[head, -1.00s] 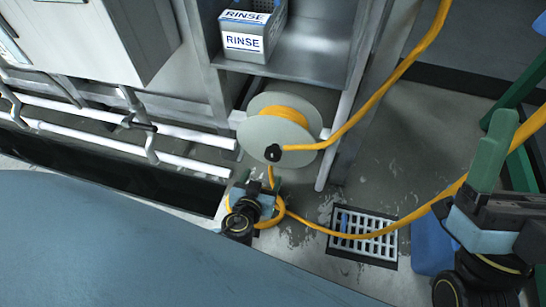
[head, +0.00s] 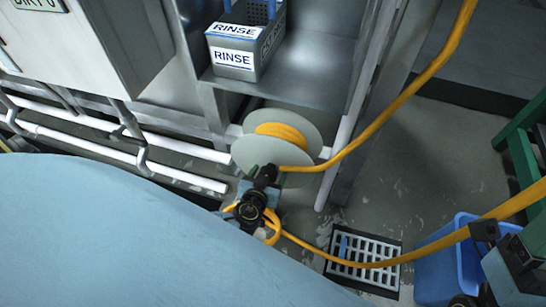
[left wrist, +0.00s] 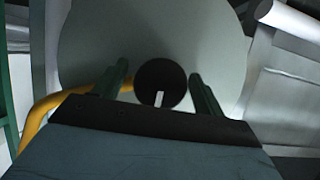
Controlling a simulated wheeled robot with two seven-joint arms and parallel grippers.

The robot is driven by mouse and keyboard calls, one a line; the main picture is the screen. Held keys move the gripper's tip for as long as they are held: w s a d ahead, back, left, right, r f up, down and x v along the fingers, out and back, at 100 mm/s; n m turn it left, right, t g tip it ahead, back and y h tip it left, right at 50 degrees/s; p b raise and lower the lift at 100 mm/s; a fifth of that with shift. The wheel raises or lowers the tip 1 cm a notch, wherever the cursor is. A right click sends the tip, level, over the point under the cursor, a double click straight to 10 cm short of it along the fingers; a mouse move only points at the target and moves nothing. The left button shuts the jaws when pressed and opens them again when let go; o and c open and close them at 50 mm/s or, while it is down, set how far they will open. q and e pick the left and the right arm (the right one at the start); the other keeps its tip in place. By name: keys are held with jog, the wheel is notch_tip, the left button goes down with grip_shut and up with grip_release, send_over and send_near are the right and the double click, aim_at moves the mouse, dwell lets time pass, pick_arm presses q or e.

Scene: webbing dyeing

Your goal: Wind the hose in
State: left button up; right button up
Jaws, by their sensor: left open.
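The hose reel (head: 247,152) has pale grey round flanges with orange hose (head: 281,132) wound on its core. A black knob (head: 267,173) stands out from the near flange. My left gripper (head: 258,186) is at the knob. In the left wrist view the open green fingers of the left gripper (left wrist: 158,77) stand on either side of the round black knob (left wrist: 158,90), which has a white mark. I cannot tell whether they touch it. My right gripper (head: 495,245) is partly in view by the hose at the lower right; its fingers do not show clearly.
A grey bin labelled RINSE (head: 237,57) sits on a metal shelf above the reel. White pipes (head: 110,150) run to the left. A floor drain grate (head: 365,257) and a blue tub (head: 436,268) lie to the right. Hose loops lie near the left gripper and cross over the drain.

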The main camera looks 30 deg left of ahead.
pick_arm(q)
jog(key=c, duration=0.9)
jog(key=shift+c, duration=0.2)
